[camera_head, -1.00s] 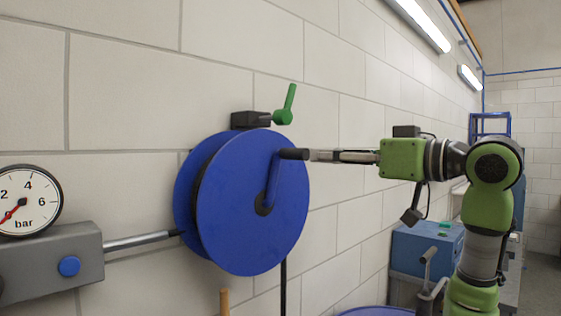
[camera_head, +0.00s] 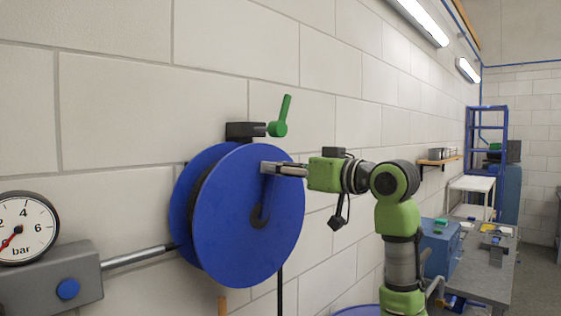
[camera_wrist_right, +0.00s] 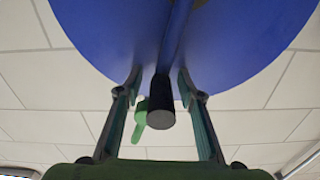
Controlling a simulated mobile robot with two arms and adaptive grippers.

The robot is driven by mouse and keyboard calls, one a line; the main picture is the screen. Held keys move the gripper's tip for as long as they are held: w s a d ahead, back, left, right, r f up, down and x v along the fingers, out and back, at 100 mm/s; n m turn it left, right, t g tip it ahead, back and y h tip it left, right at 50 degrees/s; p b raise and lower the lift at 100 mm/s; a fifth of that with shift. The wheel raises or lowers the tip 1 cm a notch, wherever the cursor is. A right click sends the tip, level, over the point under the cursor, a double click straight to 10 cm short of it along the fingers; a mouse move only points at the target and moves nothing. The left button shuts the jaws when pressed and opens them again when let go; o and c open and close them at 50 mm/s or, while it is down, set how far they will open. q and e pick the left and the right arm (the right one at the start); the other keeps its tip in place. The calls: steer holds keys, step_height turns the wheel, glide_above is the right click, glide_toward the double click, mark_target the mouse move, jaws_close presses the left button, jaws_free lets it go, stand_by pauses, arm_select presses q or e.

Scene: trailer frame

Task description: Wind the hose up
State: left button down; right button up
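The blue hose reel (camera_head: 225,240) is on the block wall. Its crank (camera_head: 266,200) points up from the hub, and in the right wrist view the black handle (camera_wrist_right: 160,105) points toward the camera. My right gripper (camera_head: 268,167) is at the crank's outer end. In the wrist view its fingers (camera_wrist_right: 158,78) are open, one on each side of the handle with gaps between. In the head view the gripper hides the handle. A black hose (camera_head: 280,290) hangs below the reel. My left gripper is not in view.
A green valve lever (camera_head: 280,116) stands above the reel. A pressure gauge (camera_head: 22,228) and grey box (camera_head: 50,278) with a blue button are at left, joined to the reel by a metal pipe (camera_head: 138,257). A workbench (camera_head: 485,270) with a blue box (camera_head: 438,247) stands at right.

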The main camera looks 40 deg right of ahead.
steer(key=shift+w+a, duration=0.1)
steer(key=shift+w, duration=0.05)
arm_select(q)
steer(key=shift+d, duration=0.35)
arm_select(e)
jaws_close()
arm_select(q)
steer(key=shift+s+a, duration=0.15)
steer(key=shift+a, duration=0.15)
arm_select(e)
steer(key=shift+a+n, duration=0.2)
steer(key=shift+n, duration=0.2)
